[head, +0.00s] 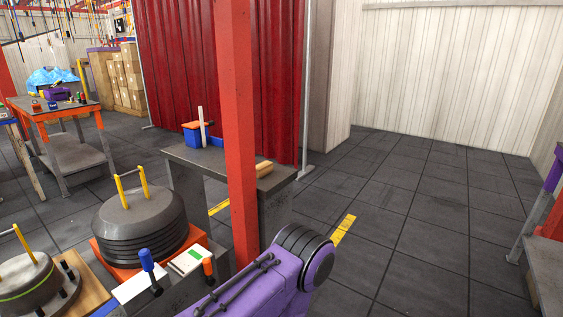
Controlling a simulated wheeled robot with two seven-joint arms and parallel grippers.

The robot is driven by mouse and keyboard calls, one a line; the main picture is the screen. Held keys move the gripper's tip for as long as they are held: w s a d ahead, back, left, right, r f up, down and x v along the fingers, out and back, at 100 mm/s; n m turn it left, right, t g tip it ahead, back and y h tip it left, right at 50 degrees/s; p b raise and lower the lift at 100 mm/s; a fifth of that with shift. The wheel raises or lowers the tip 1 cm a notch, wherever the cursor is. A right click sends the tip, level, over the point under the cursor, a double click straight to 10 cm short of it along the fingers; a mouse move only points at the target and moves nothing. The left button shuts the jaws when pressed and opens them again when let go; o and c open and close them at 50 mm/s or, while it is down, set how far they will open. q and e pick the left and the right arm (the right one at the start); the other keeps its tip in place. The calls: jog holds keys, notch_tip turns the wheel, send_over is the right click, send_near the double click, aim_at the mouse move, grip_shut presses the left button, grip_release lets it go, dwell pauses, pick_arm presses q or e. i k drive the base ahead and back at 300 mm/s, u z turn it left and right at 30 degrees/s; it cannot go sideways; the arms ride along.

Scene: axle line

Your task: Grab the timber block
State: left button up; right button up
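A light-brown wooden piece, which looks like the timber block (265,169), lies on the dark grey table (196,165) in the middle of the head view. It sits near the table's right end, just right of the red post (237,130), which seems to hide part of it. Neither of my grippers is in view, so nothing shows of what they hold.
The red post stands in front of the table. A blue bin (192,137) stands at the table's back. Stacked dark discs with yellow handles (140,218) stand front left. An orange workbench (60,110) is farther left. The tiled floor (430,215) at right is clear.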

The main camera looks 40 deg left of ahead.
aim_at(266, 167)
jog(key=i, duration=2.75)
jog(key=u, duration=0.6)
